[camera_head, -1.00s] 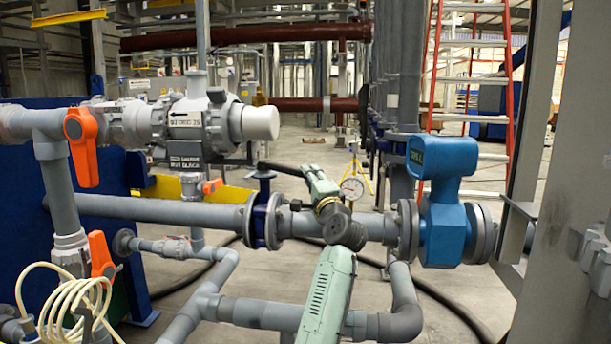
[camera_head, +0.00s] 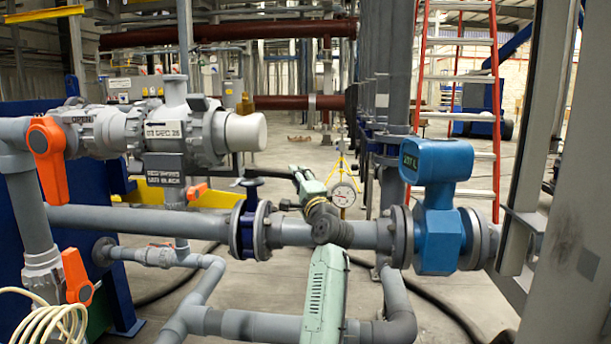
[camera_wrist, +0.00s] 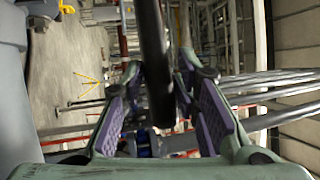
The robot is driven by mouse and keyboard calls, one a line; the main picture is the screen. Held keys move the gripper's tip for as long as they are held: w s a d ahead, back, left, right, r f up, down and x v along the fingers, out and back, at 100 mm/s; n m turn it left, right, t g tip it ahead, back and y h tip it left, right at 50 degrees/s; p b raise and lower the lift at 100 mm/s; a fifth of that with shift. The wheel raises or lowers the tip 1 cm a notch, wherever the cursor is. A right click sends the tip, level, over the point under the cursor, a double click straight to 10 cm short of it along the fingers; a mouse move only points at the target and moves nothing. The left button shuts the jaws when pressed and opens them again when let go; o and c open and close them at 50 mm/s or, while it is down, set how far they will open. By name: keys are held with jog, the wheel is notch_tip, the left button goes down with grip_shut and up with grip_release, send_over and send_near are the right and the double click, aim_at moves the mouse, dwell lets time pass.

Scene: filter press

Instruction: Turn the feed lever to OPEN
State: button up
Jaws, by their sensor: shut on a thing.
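The feed lever (camera_head: 252,183) is a dark handle on top of the blue flanged valve (camera_head: 241,229) in the horizontal grey pipe, left of centre in the head view. In the wrist view the lever (camera_wrist: 157,65) is a black bar running down between the fingers. My gripper (camera_head: 292,172) reaches it from the right, at the end of my pale green arm. In the wrist view my gripper (camera_wrist: 160,75) is closed around the bar, with a purple-padded finger on each side.
Orange handles (camera_head: 49,160) sit on the left pipes. A pressure gauge (camera_head: 343,195) stands just right of my gripper. A blue flow meter (camera_head: 437,205) is further right. Grey pipes run below, and a grey post (camera_head: 590,200) stands at the right edge.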

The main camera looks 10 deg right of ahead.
jog(key=shift+w+d+r+b, duration=0.15)
jog(key=shift+w+d+b, duration=0.25)
jog(key=shift+w, duration=0.3)
jog(key=shift+w+d+r+b, duration=0.15)
jog(key=shift+w+d+b, duration=0.1)
jog(key=shift+w+d, duration=0.75)
jog(key=shift+w, duration=0.35)
jog(key=shift+w+d, duration=0.35)
jog(key=shift+w, duration=0.4)
jog(key=shift+c, duration=0.4)
jog(key=shift+w+d+f, duration=0.1)
jog(key=shift+w+d, duration=0.1)
jog(key=shift+w, duration=0.15)
jog(key=shift+c, duration=0.3)
jog(key=o, duration=1.1)
jog(key=shift+a+f, duration=0.15)
jog(key=v, duration=0.9)
